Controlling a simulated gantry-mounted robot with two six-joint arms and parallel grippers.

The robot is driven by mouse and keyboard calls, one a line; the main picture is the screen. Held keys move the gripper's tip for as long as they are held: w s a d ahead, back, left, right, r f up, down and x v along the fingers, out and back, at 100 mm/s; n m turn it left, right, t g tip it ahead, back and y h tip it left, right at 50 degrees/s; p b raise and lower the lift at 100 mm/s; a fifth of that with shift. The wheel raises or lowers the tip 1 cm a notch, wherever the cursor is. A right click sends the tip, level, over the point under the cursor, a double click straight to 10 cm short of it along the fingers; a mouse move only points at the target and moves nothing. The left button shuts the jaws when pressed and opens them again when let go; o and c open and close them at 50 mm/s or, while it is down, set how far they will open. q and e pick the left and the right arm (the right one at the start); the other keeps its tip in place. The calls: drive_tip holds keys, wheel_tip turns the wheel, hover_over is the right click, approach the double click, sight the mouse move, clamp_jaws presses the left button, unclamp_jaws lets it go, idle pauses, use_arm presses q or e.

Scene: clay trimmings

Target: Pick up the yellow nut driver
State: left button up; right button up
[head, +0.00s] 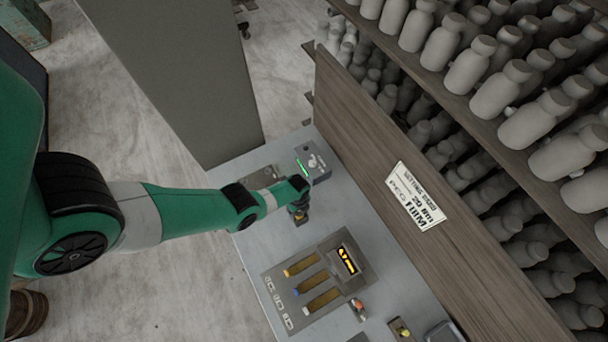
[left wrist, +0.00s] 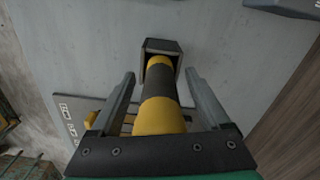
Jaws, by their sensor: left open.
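The yellow nut driver (left wrist: 162,117) has a yellow handle with a dark band and stands with its far end at a dark square holder (left wrist: 173,46) on the grey bench. My left gripper (left wrist: 160,77) is open, with one finger on each side of the handle and a visible gap to both. In the head view my left gripper (head: 299,207) points down over the bench, and only a small yellow and dark bit of the driver (head: 302,218) shows below it. My right gripper is in neither view.
A device with a green light (head: 303,168) sits behind. A wooden board (head: 372,158) with a label borders the right side, before shelves of grey bottles (head: 470,65).

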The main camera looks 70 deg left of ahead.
use_arm(q)
clamp_jaws()
drive_tip(key=shift+r, duration=0.1)
idle(0.4)
